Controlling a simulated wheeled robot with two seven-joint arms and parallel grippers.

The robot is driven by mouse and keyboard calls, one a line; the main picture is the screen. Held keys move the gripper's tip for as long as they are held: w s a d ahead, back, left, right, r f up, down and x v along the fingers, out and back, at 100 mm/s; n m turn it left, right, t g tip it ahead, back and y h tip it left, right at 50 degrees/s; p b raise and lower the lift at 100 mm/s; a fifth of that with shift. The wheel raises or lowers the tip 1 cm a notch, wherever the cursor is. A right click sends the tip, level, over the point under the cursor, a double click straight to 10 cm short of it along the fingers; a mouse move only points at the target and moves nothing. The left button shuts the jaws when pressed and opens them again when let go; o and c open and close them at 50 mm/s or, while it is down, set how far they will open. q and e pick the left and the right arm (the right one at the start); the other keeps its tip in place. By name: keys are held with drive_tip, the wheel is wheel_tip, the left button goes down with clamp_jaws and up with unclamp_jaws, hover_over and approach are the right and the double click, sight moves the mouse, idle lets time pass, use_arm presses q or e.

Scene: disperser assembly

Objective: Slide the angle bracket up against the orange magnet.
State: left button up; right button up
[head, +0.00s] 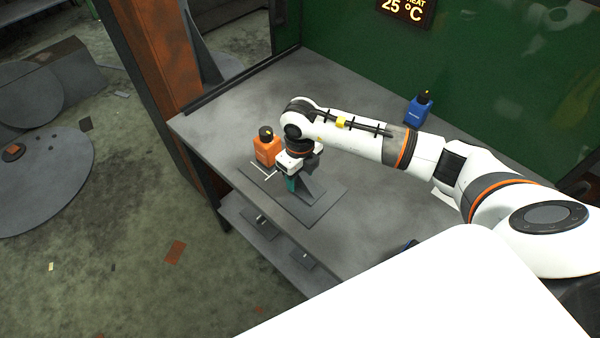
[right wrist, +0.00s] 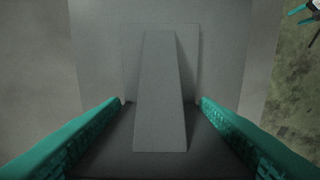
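The grey angle bracket (head: 312,190) sits on a dark flat plate on the workbench, with its sloped rib upright. In the right wrist view the bracket (right wrist: 160,95) stands between my fingers. My right gripper (head: 291,185) points down at it, to the right of and in front of the orange magnet (head: 266,150). In the right wrist view my right gripper (right wrist: 160,103) is open, with a gap on each side of the rib. The arm hides part of the bracket in the head view. My left gripper (right wrist: 302,27) shows small and partly cut off, its teal fingers apart.
A blue magnet (head: 418,109) stands at the back of the grey workbench (head: 225,125). A lower shelf (head: 246,222) holds small metal parts. The bench left of the orange magnet is clear.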

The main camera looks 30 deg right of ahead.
drive_tip(key=c, duration=0.7)
drive_tip(key=shift+w+a+b, duration=0.4)
drive_tip(key=shift+w+b, duration=0.35)
drive_tip(key=shift+w, duration=0.35)
drive_tip(key=shift+w+a+b, duration=0.35)
drive_tip(key=shift+w+b, duration=0.4)
drive_tip(key=shift+w, duration=0.35)
drive_tip(key=shift+w+a+b, duration=0.4)
drive_tip(key=shift+w+b, duration=0.35)
drive_tip(key=shift+w, duration=0.35)
drive_tip(key=shift+w, duration=0.15)
drive_tip(key=o, duration=1.5)
